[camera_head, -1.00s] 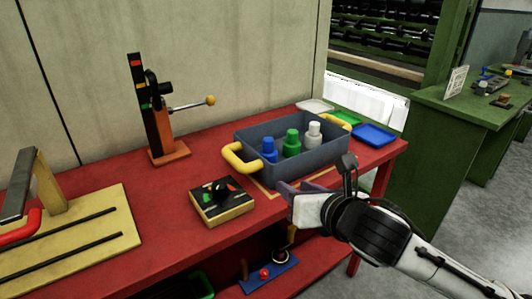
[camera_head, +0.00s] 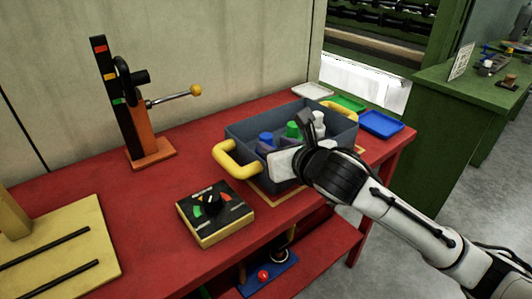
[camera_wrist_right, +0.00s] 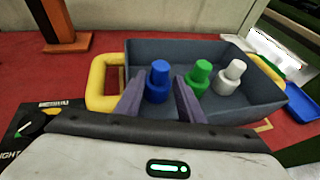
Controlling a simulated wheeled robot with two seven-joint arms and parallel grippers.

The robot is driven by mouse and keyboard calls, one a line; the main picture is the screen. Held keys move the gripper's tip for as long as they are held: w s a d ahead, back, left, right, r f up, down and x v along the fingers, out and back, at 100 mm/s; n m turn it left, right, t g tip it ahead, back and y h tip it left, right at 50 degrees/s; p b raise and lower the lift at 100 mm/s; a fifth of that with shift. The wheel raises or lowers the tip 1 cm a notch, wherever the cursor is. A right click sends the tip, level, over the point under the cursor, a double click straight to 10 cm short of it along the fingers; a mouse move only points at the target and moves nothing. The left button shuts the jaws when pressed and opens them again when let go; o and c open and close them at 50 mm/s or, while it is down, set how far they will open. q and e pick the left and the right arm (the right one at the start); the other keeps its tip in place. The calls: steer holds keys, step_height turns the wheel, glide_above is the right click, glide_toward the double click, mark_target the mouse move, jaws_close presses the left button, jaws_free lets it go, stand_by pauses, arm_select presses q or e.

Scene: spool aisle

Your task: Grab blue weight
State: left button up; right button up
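The blue weight (camera_wrist_right: 158,80) stands upright in a grey-blue bin (camera_wrist_right: 235,112) with yellow handles, left of a green weight (camera_wrist_right: 199,77) and a white weight (camera_wrist_right: 230,76). In the head view, the blue weight (camera_head: 267,139) shows only its upper part above my right gripper (camera_head: 272,158). In the right wrist view, the right gripper's two purple fingers (camera_wrist_right: 156,98) are apart, with the blue weight between them in the picture and nothing gripped. I cannot tell whether they touch it. My left gripper is not in view.
The bin stands on a red table (camera_head: 110,200). A black dial box (camera_head: 214,210) lies in front of its left side. A post with a lever (camera_head: 130,110) stands behind left. Green (camera_head: 347,103) and blue (camera_head: 381,123) trays lie right of the bin.

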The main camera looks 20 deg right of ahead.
mark_target(269, 141)
steer(key=x, duration=0.4)
steer(key=shift+w, duration=0.15)
jaws_close()
steer(key=shift+r, duration=0.15)
